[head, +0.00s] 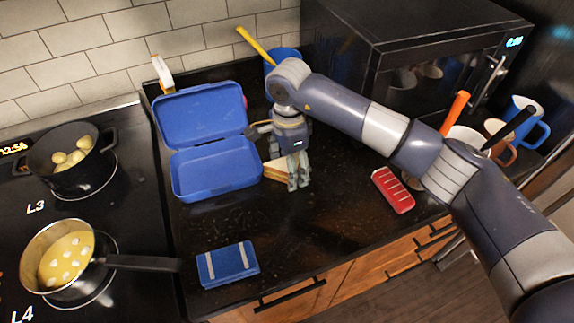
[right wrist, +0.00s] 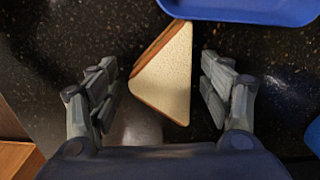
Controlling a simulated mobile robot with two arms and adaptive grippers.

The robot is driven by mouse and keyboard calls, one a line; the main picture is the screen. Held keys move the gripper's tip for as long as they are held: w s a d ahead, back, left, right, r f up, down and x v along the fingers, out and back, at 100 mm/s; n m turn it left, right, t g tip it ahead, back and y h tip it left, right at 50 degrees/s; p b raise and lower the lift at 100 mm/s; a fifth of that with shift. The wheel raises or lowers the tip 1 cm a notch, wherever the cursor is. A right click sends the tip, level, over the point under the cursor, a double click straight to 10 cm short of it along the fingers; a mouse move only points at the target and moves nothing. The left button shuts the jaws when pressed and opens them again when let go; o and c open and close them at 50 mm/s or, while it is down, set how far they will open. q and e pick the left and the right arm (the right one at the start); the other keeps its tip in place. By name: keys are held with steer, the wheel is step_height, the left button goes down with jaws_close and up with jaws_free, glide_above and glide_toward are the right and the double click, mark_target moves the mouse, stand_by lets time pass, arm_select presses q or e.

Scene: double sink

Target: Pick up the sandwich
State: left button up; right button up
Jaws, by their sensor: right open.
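The sandwich (head: 275,170) is a triangular half with pale bread and a brown crust. It lies on the dark counter just right of the open blue lunchbox (head: 216,180), partly hidden by my right gripper (head: 298,182) in the head view. In the right wrist view the sandwich (right wrist: 165,75) shows between the two fingers of my right gripper (right wrist: 160,90), with a gap on each side. The fingers are open and hold nothing. My left gripper is not in view.
A stove with a pot (head: 68,160) and a pan (head: 62,250) stands at the left. A black microwave (head: 400,50) stands behind. Counter is clear between cloth and red item.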

steer(key=c, duration=0.7)
steer(key=shift+r, duration=0.15)
